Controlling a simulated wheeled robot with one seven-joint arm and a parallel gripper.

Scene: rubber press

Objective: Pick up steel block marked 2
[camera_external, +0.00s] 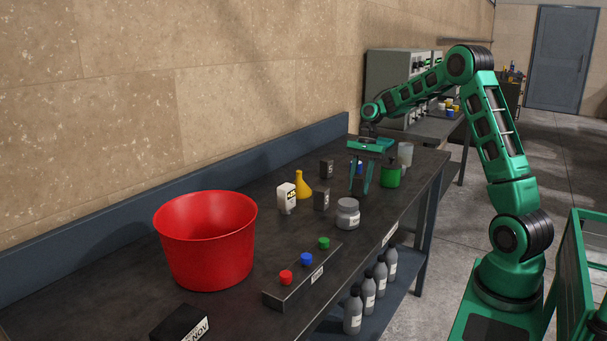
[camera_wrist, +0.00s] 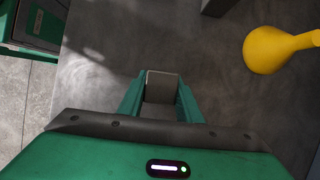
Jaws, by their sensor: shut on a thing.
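My gripper (camera_external: 361,188) points down over the far part of the dark workbench, left of a green container. In the wrist view my gripper (camera_wrist: 160,100) has its two fingers against the sides of a grey block (camera_wrist: 161,84), and it is shut on this block. The block's marking does not show in the wrist view, so I cannot read a number. In the external view the held block is hard to make out between the fingers. Two dark blocks with pale marks, one farther (camera_external: 326,169) and one nearer (camera_external: 321,200), stand left of my gripper; their marks are too small to read.
A yellow funnel (camera_external: 301,187), a white box (camera_external: 286,199) and a grey-lidded jar (camera_external: 348,214) stand nearby. The green container (camera_external: 391,177) is close on the right. A big red tub (camera_external: 205,240) and a bar with coloured knobs (camera_external: 304,276) stand on the near part.

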